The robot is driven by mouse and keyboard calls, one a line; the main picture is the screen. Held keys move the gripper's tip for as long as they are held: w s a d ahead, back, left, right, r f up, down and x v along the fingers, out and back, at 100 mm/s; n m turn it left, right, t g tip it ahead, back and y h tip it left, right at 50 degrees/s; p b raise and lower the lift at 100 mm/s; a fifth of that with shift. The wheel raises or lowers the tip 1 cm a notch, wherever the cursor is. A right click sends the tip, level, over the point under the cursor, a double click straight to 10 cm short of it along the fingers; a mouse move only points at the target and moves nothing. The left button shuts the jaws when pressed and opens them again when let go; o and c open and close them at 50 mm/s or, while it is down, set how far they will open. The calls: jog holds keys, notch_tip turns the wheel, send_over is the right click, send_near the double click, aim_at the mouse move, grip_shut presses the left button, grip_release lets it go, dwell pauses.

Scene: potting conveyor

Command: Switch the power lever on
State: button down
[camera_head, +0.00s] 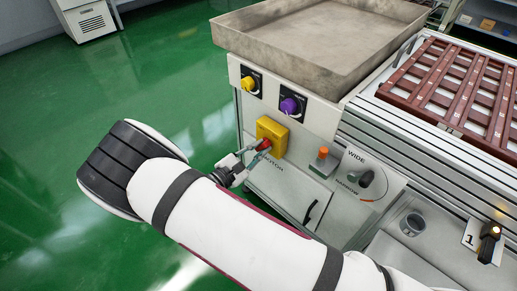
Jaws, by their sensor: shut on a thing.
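A yellow switch box (271,133) is mounted on the front panel of the machine, above a label that seems to read MOTOR. A red lever (264,146) sticks out from its lower front. My gripper (255,153) reaches in from the left with its fingers at the red lever and is shut on it. The fingers hide part of the lever, so its exact angle is hard to tell.
A yellow knob (248,84) and a purple knob (290,106) sit above. An orange-topped switch (322,155) and a WIDE/NARROW dial (366,178) are to the right. A black lever (489,241) stands far right by a 1 label. A grey tray (300,62) lies on top.

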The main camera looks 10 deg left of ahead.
dwell(0.4)
jog(key=c, duration=1.6)
grip_release()
jog(key=shift+o, duration=0.2)
jog(key=v, duration=1.2)
